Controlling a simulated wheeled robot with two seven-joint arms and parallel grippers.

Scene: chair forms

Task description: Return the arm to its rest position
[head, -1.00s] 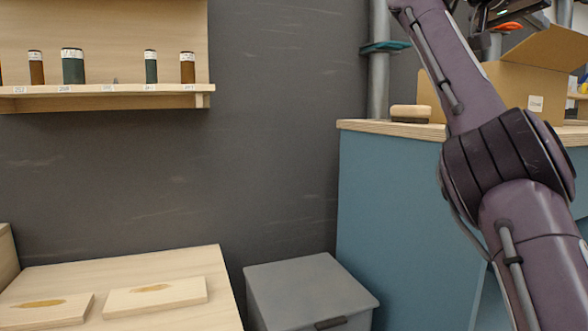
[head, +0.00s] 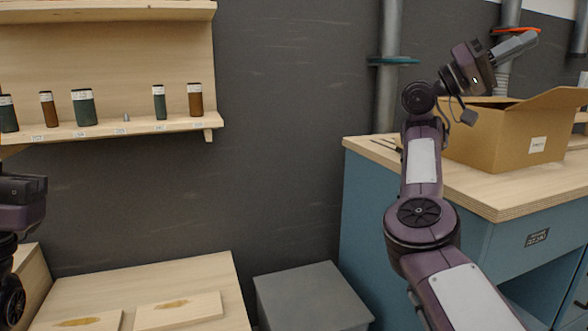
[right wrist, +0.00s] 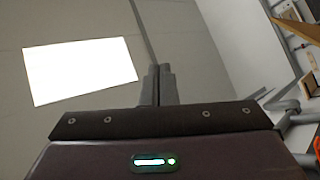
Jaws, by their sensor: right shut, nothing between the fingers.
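My right arm rises from the lower right in the head view, bent at the elbow, with its wrist raised above the blue cabinet. My right gripper (head: 518,45) is shut and empty, its fingers pointing up and to the right, above the open cardboard box. In the right wrist view the two fingers of the gripper (right wrist: 157,84) are together, with the ceiling behind them. A part of my left arm shows at the left edge of the head view; its fingers cannot be made out.
A blue cabinet (head: 375,225) with a wooden top stands at the right, bearing a cardboard box (head: 510,140). A wall shelf (head: 110,131) holds several labelled containers. A wooden table (head: 90,295) and a grey bin (head: 310,295) stand below. A bright ceiling panel (right wrist: 80,70) is overhead.

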